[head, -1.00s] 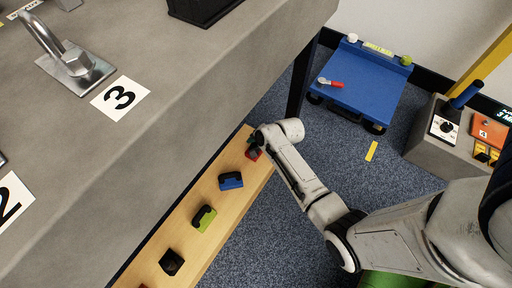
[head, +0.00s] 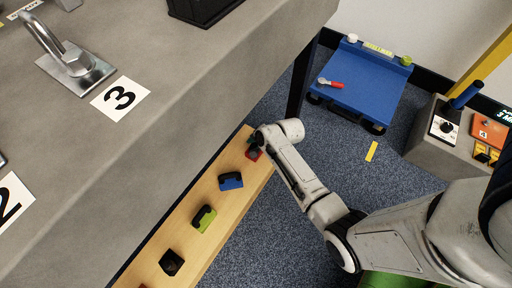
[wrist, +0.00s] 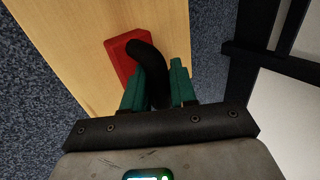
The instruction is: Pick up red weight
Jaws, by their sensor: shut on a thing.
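The red weight (head: 253,153) sits at the far end of a wooden shelf (head: 238,188), mostly hidden behind my gripper in the head view. In the wrist view the red weight (wrist: 122,55) rests on the wood and has a black curved handle (wrist: 152,72). My gripper (wrist: 158,88) has green fingers on either side of this handle and is shut on it. In the head view my gripper (head: 256,141) is at the weight, and its fingers are hard to make out.
Blue (head: 231,181), green (head: 204,218) and black (head: 171,262) weights stand along the shelf. A grey table (head: 190,90) overhangs its left side. A blue cart (head: 365,88) and a control box (head: 455,137) stand to the right. Carpet floor lies between.

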